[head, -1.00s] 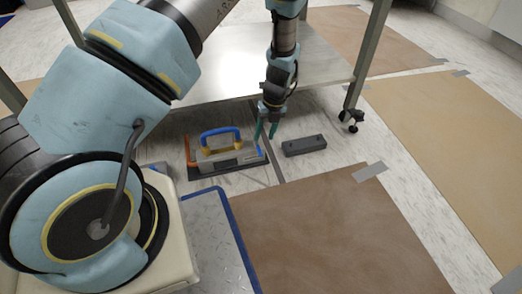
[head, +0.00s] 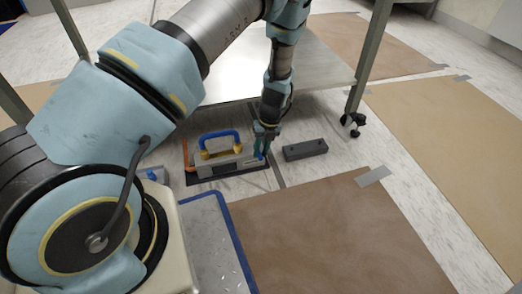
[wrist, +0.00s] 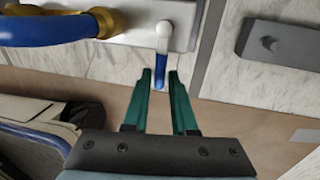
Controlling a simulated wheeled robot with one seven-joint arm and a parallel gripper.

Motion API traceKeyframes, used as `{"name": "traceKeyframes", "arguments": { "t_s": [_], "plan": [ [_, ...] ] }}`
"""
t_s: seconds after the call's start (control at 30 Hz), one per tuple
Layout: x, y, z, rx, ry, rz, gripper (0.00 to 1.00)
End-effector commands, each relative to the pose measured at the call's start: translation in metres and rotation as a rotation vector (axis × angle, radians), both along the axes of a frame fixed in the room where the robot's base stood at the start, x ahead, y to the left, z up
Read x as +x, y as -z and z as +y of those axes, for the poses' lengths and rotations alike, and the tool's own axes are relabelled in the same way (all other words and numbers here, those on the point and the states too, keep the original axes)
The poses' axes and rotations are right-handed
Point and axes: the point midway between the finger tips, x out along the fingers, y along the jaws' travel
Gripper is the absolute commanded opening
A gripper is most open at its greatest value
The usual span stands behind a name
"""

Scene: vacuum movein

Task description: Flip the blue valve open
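The blue valve is a small lever with a blue end (wrist: 159,76) and a pale pivot, on the edge of the grey vacuum tool (wrist: 135,32) in the wrist view. Its blue end points towards my gripper (wrist: 160,74). The two green fingers are open, with fingertips on either side of the blue end and gaps visible. I cannot tell whether either finger touches it. In the head view, the grey tool (head: 222,162) lies on the floor with a blue handle (head: 220,137) on top. My gripper (head: 263,152) is at the tool's right end and partly hides the valve.
A dark grey block (head: 305,149) lies on the floor right of the tool. A metal table (head: 315,75) stands behind, with a wheeled leg at the right. A brown sheet (head: 315,235) covers the front floor. A blue-edged metal platform (head: 212,235) is at front left.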

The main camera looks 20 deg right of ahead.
Motion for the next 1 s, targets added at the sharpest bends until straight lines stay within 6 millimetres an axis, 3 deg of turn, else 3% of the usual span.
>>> {"name": "traceKeyframes", "arguments": {
  "t_s": [0.03, 0.2, 1.0],
  "plan": [
    [0.0000, -0.0001, 0.0000, 0.000, 0.000, 0.000, 0.19],
    [0.0000, -0.0001, 0.0000, 0.000, 0.000, 0.000, 0.00],
    [0.0001, -0.0002, -0.0001, 0.000, 0.000, 0.000, 0.00]
  ]
}}
